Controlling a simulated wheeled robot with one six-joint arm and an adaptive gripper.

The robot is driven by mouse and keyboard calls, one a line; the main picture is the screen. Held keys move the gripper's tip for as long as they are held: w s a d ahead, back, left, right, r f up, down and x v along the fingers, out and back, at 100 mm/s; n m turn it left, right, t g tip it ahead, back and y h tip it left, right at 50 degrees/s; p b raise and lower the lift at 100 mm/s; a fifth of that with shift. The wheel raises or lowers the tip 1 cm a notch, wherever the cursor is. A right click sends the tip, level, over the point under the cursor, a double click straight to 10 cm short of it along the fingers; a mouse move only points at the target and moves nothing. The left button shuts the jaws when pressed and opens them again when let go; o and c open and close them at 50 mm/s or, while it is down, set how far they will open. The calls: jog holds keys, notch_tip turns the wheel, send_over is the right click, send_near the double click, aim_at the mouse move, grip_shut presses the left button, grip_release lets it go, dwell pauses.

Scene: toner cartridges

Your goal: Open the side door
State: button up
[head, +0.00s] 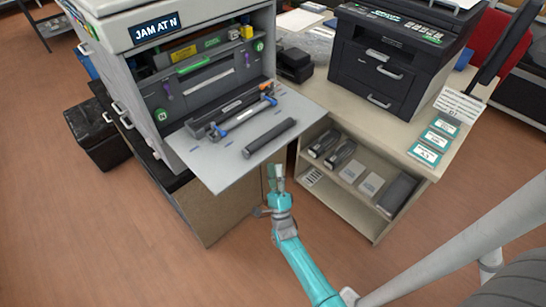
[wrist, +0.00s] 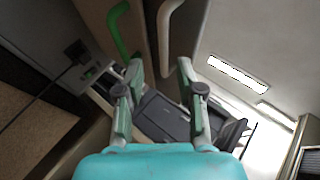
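A large grey printer (head: 150,60) with a "JAM AT N" display stands at upper left in the head view. A flat door (head: 225,165) on it is lowered like a shelf, with dark cartridges (head: 270,138) on top. I cannot tell for sure which panel is the side door. My gripper (head: 276,170) is just beyond the lowered door's near right edge, apart from the cartridges. In the wrist view my gripper (wrist: 160,75) has its fingers spread with nothing held between them. A green handle (wrist: 119,28) and a pale curved handle (wrist: 166,32) lie beyond the fingertips.
A smaller black printer (head: 385,60) stands on a desk (head: 440,155) at right. Open shelves below hold dark boxes (head: 398,193). A black bin (head: 97,135) stands left of the large printer. The wooden floor (head: 110,240) in front is clear.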

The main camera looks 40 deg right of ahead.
jog(key=shift+v, duration=2.8)
jog(key=shift+a+y, duration=0.1)
jog(key=shift+y, duration=0.2)
jog(key=s+a+n+g+y, duration=0.1)
jog(key=s+a+n+y, duration=0.45)
jog(key=s+n, duration=0.3)
jog(key=s+a+n+g+y, duration=0.2)
jog(key=s+a+n+y, duration=0.2)
jog(key=s+a+n, duration=0.45)
jog(key=s+a+r+n+g+y, duration=0.1)
jog(key=s+r+n+g+y, duration=0.1)
jog(key=s+r+n, duration=0.4)
jog(key=s+a+r+n+g+y, duration=0.2)
jog(key=s+r+n, duration=0.4)
jog(key=s, duration=0.4)
jog(key=shift+s+r+g, duration=0.3)
jog(key=shift+s+g, duration=0.1)
jog(key=shift+g, duration=0.4)
